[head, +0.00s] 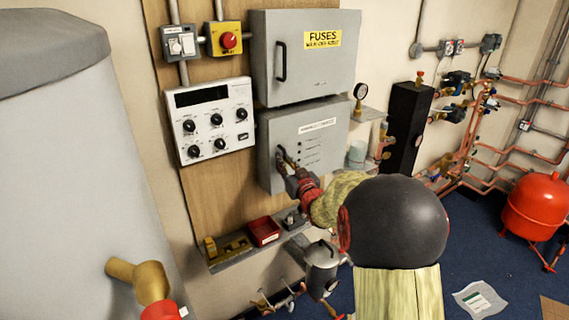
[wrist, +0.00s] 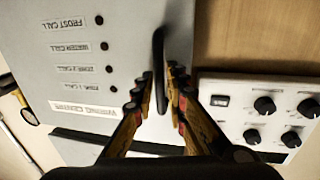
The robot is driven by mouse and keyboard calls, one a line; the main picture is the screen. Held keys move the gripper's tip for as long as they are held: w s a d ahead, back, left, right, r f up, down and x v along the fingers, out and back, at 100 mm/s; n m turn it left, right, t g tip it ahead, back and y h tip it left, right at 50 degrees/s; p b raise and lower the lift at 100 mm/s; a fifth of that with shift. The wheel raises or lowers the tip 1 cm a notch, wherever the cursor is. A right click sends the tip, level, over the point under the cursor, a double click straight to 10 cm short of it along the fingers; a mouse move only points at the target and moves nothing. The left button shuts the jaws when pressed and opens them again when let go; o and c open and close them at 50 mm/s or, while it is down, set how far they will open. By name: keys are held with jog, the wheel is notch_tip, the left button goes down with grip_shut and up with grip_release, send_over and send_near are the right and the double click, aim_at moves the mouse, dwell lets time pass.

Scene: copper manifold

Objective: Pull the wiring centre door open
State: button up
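The wiring centre door (head: 325,150) is the grey front of the lower wall box in the head view, and it looks closed. In the wrist view the door (wrist: 60,60) appears upside down, with its label and a column of indicator dots. Its black upright handle (wrist: 160,55) stands between my two fingers. My gripper (head: 284,159) is at the left side of the door in the head view. In the wrist view my gripper (wrist: 160,75) is open around the handle, with small gaps showing at the fingertips. The head view mostly hides the handle behind my gripper.
The fuses box (head: 310,60) sits directly above. A white control panel (head: 213,120) with knobs is left of the door. A black block (head: 408,125) and a gauge (head: 361,91) stand to the right.

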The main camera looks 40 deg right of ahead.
jog(key=shift+c, duration=0.6)
grip_shut()
jog(key=shift+s, duration=0.15)
